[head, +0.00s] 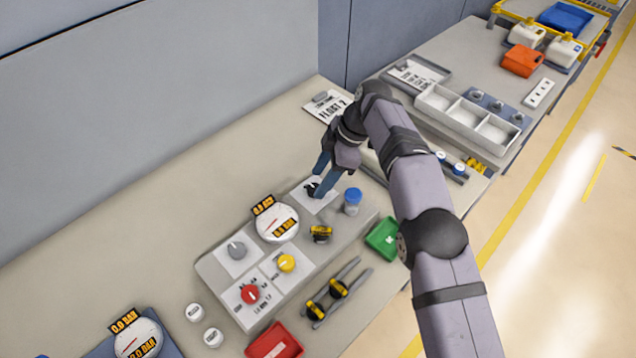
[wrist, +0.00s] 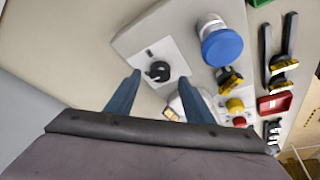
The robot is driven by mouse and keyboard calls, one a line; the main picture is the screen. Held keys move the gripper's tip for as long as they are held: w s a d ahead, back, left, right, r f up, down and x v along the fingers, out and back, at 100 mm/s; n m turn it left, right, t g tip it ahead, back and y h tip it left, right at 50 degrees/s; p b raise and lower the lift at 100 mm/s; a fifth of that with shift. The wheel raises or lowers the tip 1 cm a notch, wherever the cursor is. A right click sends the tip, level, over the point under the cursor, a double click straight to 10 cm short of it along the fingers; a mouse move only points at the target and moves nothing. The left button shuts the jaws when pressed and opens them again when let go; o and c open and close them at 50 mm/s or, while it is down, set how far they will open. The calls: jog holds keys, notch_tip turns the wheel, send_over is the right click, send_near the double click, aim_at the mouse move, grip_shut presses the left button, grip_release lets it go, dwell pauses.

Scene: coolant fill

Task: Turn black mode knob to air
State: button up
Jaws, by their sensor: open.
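The black mode knob (wrist: 158,71) sits on a white square plate at the end of the grey panel (wrist: 125,43). It also shows in the head view (head: 311,189), partly covered by my gripper. My gripper (head: 318,182) is open, with its blue fingers pointing down at the knob. In the wrist view my gripper (wrist: 160,84) has one fingertip on each side of the knob, with gaps visible. I cannot tell how far above it the tips are. The plate's markings are too small to read.
A blue-capped container (head: 352,201) stands close beside the knob, and a round gauge (head: 277,222) lies to its left. Grey (head: 237,248), yellow (head: 286,263) and red (head: 250,294) knobs sit farther along the panel. A green tray (head: 383,238) lies to the right.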

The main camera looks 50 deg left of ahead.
jog(key=shift+p+v, duration=0.4)
jog(key=shift+v, duration=2.05)
